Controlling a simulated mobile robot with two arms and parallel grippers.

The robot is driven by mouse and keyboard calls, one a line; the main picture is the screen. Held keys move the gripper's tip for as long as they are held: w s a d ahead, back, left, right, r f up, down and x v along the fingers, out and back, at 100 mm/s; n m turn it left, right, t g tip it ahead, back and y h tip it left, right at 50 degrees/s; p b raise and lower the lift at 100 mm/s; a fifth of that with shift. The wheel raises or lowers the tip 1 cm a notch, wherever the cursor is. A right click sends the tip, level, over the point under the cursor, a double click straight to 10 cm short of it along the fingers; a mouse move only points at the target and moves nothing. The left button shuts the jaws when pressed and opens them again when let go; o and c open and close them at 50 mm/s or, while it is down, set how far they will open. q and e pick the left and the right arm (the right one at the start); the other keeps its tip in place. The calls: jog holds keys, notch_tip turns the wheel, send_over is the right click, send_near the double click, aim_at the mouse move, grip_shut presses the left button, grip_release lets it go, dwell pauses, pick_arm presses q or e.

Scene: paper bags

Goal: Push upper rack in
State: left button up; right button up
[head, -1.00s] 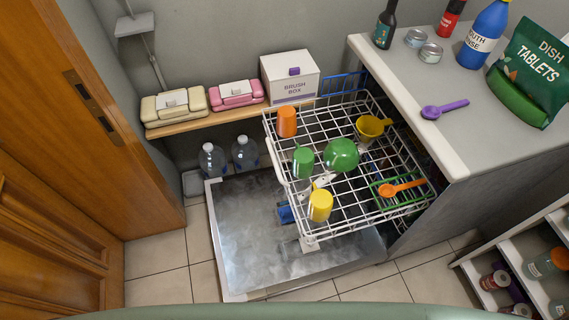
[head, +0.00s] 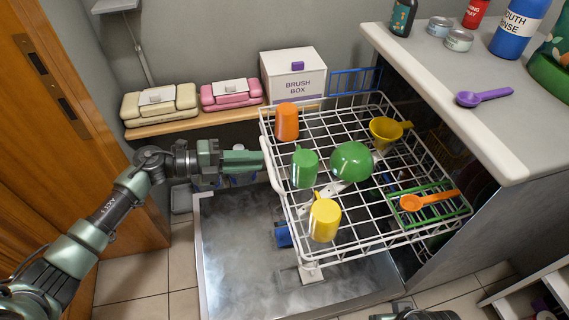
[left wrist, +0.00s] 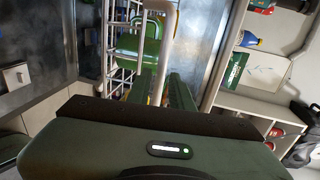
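The upper rack (head: 350,238) is a white wire rack, pulled out of the dishwasher over the lowered door (head: 240,270). It holds an orange cup (head: 287,122), a green mug (head: 305,168), a green bowl (head: 351,162), a yellow mug (head: 325,220), a yellow funnel (head: 388,130) and an orange spoon (head: 430,200). My left gripper (head: 262,163) is at the rack's front left side. In the left wrist view, my left gripper's fingers (left wrist: 163,92) are close together on either side of the rack's white handle bar (left wrist: 160,45). My right gripper's fingers do not show.
A grey counter (head: 430,70) overhangs the right side, with bottles, tins and a purple scoop (head: 484,96). A shelf at the back holds the brush box (head: 294,80) and two wipe cases. A wooden door (head: 50,150) is at the left.

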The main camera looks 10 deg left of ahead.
pick_arm(q)
jog(key=shift+x, duration=3.6)
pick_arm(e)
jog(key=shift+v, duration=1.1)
pick_arm(q)
grip_shut()
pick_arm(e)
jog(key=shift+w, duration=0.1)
